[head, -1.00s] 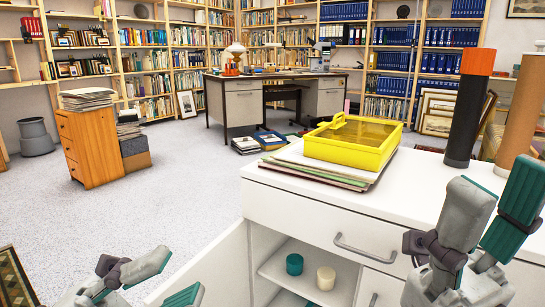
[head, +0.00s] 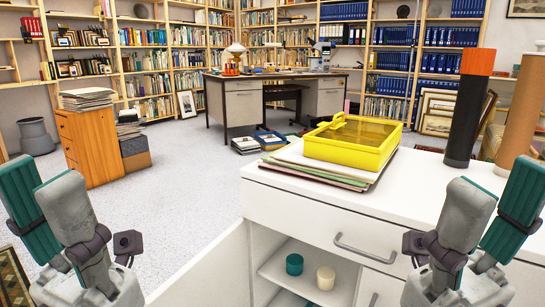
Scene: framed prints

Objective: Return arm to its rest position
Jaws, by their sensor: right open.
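My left gripper (head: 41,172) is raised at the lower left of the head view, over the floor, with its teal-padded fingers pointing up. Its fingers are apart and nothing shows between them. My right gripper (head: 499,172) is at the lower right, in front of the white cabinet (head: 300,205) in the picture, with its fingers also up. It is open and empty. The two grippers stand in nearly mirrored poses.
A yellow case (head: 352,143) lies on a stack of folders on the cabinet top. Dark (head: 466,110) and tan (head: 521,112) tubes stand near my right gripper. The cabinet door (head: 215,272) is open, showing two small jars. Open floor lies beyond my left gripper.

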